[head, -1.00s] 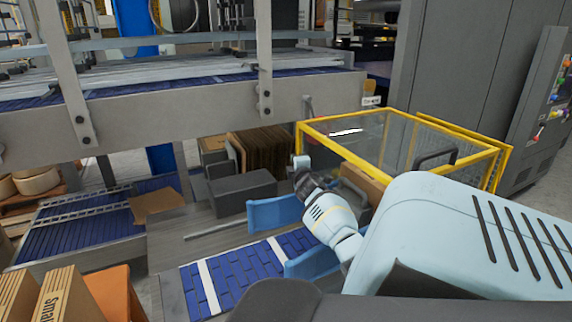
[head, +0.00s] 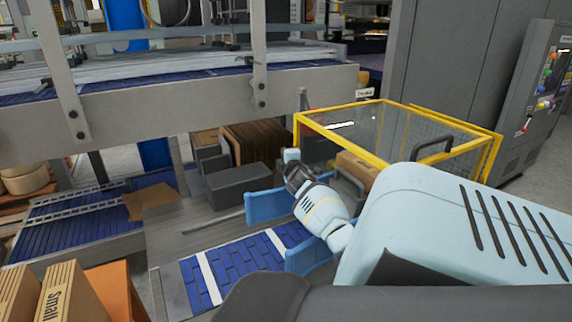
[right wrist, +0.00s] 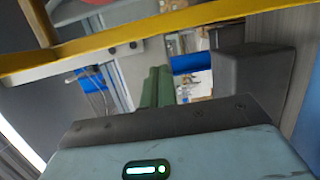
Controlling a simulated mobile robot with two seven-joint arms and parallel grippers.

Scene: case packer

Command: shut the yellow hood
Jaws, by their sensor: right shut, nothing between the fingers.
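The yellow hood (head: 452,125), a yellow frame with clear panels, stands right of centre in the head view. A dark handle (head: 434,146) sits on its near right side. I cannot tell how far open it is. My right gripper (head: 291,156) is by the hood's left edge in the head view, small and partly hidden by its own wrist. My left gripper is not in view.
A brown carton (head: 356,169) shows beside the hood. A dark grey block (head: 242,183) and blue guide plates (head: 265,203) stand by the blue conveyor (head: 237,269). A grey beam (head: 180,118) crosses above. A control panel (head: 541,85) is at the right.

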